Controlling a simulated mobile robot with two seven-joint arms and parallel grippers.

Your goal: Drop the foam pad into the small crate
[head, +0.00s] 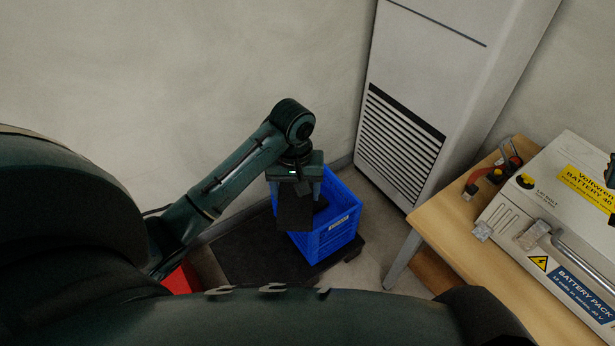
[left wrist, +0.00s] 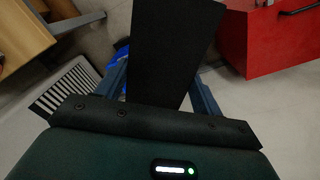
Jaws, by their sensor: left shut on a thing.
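The foam pad (head: 295,210) is a dark, flat, rectangular piece. My left gripper (head: 295,178) is shut on it and holds it hanging down over the small blue crate (head: 335,238) in the head view. The pad hides part of the crate's opening; something dark shows inside the crate beside it. In the left wrist view the pad (left wrist: 172,48) stands out between the fingers, and a sliver of the blue crate (left wrist: 122,54) shows behind it.
The crate stands on a low dark platform (head: 240,258). A white louvred cabinet (head: 410,120) stands behind it. A wooden table (head: 440,225) with a battery pack (head: 550,200) is at the right. A red cabinet (left wrist: 275,45) stands close by, with light floor around.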

